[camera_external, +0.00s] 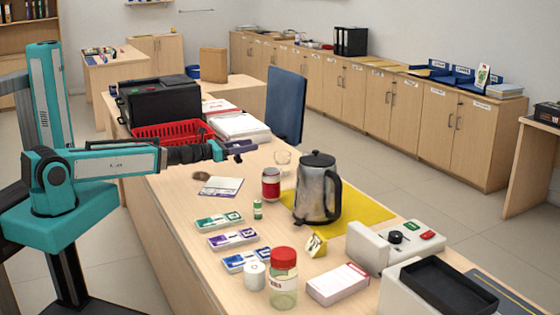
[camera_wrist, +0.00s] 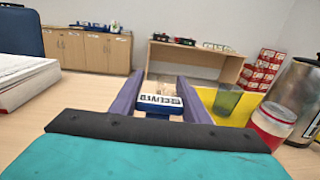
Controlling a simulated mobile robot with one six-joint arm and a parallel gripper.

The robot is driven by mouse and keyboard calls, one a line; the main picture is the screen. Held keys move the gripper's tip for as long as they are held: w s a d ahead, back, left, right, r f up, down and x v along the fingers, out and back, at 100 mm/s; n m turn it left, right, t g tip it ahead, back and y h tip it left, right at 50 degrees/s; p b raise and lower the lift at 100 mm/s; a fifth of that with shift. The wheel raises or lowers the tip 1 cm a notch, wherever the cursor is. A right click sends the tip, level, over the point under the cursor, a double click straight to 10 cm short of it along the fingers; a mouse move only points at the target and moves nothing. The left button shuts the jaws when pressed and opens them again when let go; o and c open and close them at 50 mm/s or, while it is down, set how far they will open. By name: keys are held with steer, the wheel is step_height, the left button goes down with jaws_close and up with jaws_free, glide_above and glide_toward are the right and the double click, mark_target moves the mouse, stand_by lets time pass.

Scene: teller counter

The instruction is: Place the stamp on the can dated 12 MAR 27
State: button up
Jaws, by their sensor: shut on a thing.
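My gripper (camera_wrist: 160,82) is shut on a stamp (camera_wrist: 160,103) with a white face lettered RECEIVED and a blue body. It holds the stamp between its purple fingers. In the external view my gripper (camera_external: 238,148) is above the counter, left of and higher than a red-labelled can (camera_external: 271,186) and apart from it. The can stands upright next to the kettle; it also shows at the right of the wrist view (camera_wrist: 272,122). I cannot read any date on it, so I cannot tell if it is the one dated 12 MAR 27.
A red basket (camera_external: 172,132) is behind.

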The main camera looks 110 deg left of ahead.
steer(key=w+d+r+m+t+h+p, duration=0.1)
steer(key=w+d+r+m+h+p, duration=0.1)
steer(key=w+d+r, duration=0.4)
steer(key=w+d+r+m+t+h+p, duration=0.1)
steer(key=w+d+r+t+h+p, duration=0.1)
steer(key=w+d+r+p, duration=0.3)
steer(key=w+d+r, duration=0.1)
steer(key=w+d, duration=0.2)
steer(key=w, duration=0.4)
steer(key=shift+w+d+r+m+h, duration=0.25)
steer(key=shift+w+r+m+h, duration=0.1)
steer(key=shift+w+m+h, duration=0.05)
steer(key=shift+f, duration=2)
steer(key=shift+f, duration=2)
steer(key=shift+f+b, duration=0.2)
steer(key=shift+b, duration=0.25)
